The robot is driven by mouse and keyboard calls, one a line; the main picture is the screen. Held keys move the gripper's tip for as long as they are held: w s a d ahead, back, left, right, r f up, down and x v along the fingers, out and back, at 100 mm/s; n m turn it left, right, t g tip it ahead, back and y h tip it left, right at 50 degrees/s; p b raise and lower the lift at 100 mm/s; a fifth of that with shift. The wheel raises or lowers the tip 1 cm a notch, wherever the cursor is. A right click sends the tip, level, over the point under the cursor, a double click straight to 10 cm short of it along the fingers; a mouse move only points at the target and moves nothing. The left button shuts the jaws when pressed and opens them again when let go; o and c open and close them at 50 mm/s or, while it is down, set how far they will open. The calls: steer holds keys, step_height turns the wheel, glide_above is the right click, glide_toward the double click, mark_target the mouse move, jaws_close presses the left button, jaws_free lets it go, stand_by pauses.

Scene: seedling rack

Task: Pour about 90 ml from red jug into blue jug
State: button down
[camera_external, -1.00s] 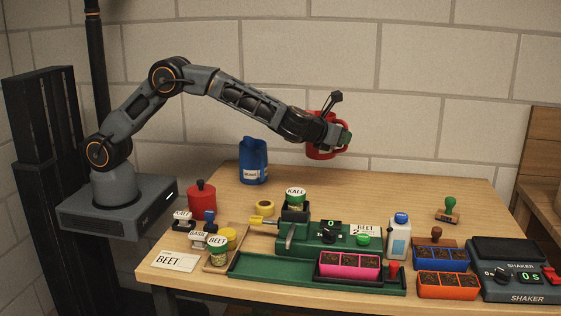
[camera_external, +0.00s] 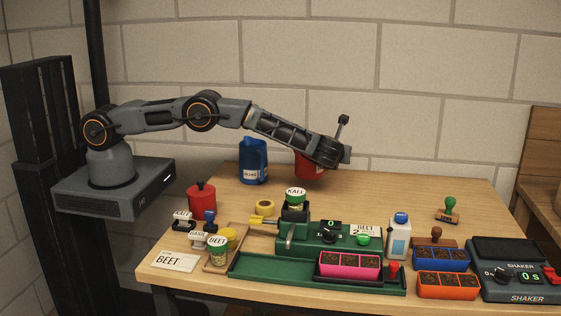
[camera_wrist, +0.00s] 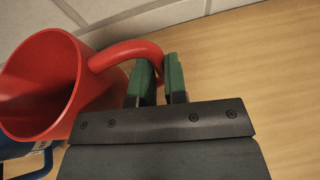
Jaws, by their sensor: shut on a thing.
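The red jug (camera_external: 309,165) is near the back of the table, partly hidden behind my wrist in the external view. In the wrist view the red jug (camera_wrist: 45,85) fills the left side, its open mouth facing the camera. My gripper (camera_wrist: 160,85) has its green fingers shut on the jug's handle. Whether the jug touches the table cannot be told. The blue jug (camera_external: 253,162) stands upright to the left of the red jug, apart from it in the external view. Part of the blue jug (camera_wrist: 35,160) shows below the red jug in the wrist view.
A green machine (camera_external: 345,238) with a KALE pot stands in front of the jugs. A green tray (camera_external: 270,270), a white bottle (camera_external: 398,240) and a red canister (camera_external: 202,197) are nearer the front. The table's back right is clear.

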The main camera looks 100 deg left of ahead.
steer(key=shift+r, duration=0.15)
steer(key=s+r+n+t+y+p, duration=0.1)
steer(key=s+r+n+t, duration=0.3)
steer(key=r, duration=1)
steer(key=shift+s+d+n+y, duration=0.25)
steer(key=shift+s+n+y, duration=0.45)
steer(key=shift+s+n, duration=1.5)
steer(key=shift+s+r+m, duration=0.3)
steer(key=shift+s+r, duration=0.1)
steer(key=shift+s, duration=0.45)
steer(key=shift+s+r+n+t+y+b, duration=0.3)
steer(key=shift+s+r+n+t+b, duration=0.1)
steer(key=shift+s+r+b, duration=0.1)
steer(key=shift+s+d+r+n+b, duration=0.1)
steer(key=shift+s+r+n+b, duration=0.45)
steer(key=shift+s+r+n, duration=0.3)
steer(key=shift+s+r+n+y+b, duration=0.1)
steer(key=shift+r+n+y+b, duration=0.2)
steer(key=shift+y, duration=0.1)
